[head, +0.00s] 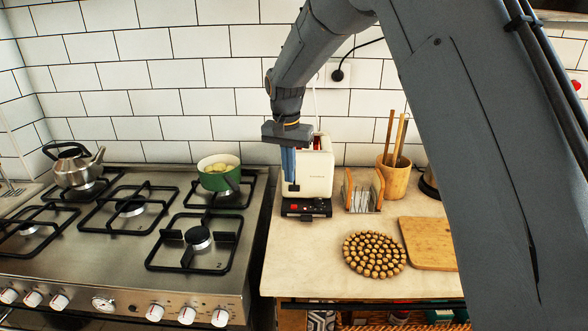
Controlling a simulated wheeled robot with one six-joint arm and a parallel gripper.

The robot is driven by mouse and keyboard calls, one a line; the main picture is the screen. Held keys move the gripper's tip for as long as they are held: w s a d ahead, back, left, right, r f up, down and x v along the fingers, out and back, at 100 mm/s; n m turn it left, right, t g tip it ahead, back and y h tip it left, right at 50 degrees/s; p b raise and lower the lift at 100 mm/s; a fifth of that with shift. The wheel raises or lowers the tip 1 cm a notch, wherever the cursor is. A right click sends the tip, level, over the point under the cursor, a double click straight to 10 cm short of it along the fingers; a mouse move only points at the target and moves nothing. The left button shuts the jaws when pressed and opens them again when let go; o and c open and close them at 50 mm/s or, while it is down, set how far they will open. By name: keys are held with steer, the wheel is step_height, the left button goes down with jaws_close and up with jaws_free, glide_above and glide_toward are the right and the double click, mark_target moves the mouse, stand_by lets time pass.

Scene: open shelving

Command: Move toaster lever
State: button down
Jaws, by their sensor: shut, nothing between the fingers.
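The cream toaster (318,176) stands on the counter right of the stove, with a dark base that has a red button on its front. A dark lever (294,187) shows low on the toaster's front end. My gripper (289,178) points down in front of the toaster's left part, with its bluish fingers together and nothing between them. The fingertips are just above the lever. I cannot tell whether they touch it. My gripper hides part of the toaster's top and front.
A gas stove with a kettle (76,167) and a green pot (219,174) is at left. A wooden rack (378,188), a utensil holder (394,180), a round cork trivet (374,255) and a cutting board (428,243) are at right. The front left counter is clear.

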steer(key=shift+s+a+r+b, duration=0.1)
steer(key=shift+r+b, duration=0.1)
steer(key=shift+r, duration=0.7)
steer(key=shift+s+d+r+b, duration=0.1)
steer(key=shift+r+b, duration=0.1)
steer(key=shift+r, duration=0.7)
steer(key=shift+s+a+r+b, duration=0.1)
steer(key=shift+r+b, duration=0.1)
steer(key=shift+r, duration=0.7)
